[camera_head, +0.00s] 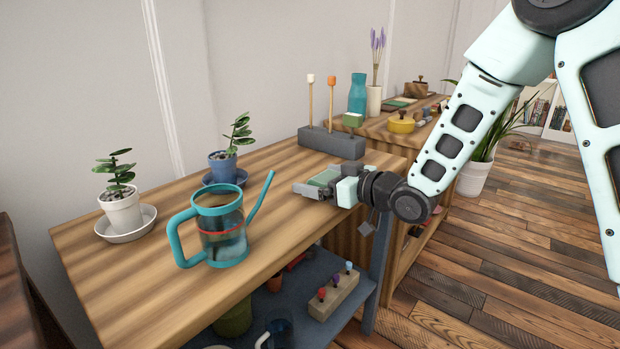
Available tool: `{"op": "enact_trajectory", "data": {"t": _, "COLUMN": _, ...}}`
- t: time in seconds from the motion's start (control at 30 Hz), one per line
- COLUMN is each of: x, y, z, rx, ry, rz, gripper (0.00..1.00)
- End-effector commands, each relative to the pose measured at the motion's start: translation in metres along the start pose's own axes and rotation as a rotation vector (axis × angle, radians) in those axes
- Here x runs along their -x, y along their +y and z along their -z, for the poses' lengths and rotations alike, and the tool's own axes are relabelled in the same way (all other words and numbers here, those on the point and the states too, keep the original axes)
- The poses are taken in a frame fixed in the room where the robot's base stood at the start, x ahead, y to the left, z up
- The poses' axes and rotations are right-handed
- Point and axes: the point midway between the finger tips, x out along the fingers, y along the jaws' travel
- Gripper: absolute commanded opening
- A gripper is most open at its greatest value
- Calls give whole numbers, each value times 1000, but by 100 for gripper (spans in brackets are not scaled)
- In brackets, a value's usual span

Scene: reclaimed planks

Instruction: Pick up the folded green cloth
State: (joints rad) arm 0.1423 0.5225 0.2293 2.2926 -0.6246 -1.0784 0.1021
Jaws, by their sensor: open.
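A small, flat green thing, which looks like the folded green cloth (324,177), lies on the wooden tabletop (170,270) near its right end. My gripper (317,183) is low over the table at that spot, pointing left, with its jaws open. The green cloth shows just behind the near grey finger, within or right beside the jaws. The finger and the pale gripper body hide part of it. I cannot tell whether a finger touches it.
A grey block with pegs (332,142) stands just behind my gripper. A teal watering can (221,230) stands to the left, its spout pointing toward the gripper. The tabletop between is clear.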

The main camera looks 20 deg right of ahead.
Motion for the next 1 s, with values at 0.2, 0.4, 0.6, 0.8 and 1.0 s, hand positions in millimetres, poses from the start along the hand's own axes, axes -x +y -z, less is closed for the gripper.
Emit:
{"op": "enact_trajectory", "data": {"t": 0.2, "x": 4, "y": 1, "z": -2, "rx": 0, "ry": 0, "rz": -2, "gripper": 100}}
{"op": "enact_trajectory", "data": {"t": 0.4, "x": 3, "y": 0, "z": -1, "rx": 0, "ry": 0, "rz": -1, "gripper": 72}}
{"op": "enact_trajectory", "data": {"t": 0.6, "x": 3, "y": 0, "z": -1, "rx": 0, "ry": 0, "rz": -2, "gripper": 55}}
{"op": "enact_trajectory", "data": {"t": 0.8, "x": 4, "y": 0, "z": 3, "rx": 1, "ry": 1, "rz": -2, "gripper": 55}}
{"op": "enact_trajectory", "data": {"t": 1.0, "x": 9, "y": 1, "z": 36, "rx": 3, "ry": 4, "rz": -3, "gripper": 55}}
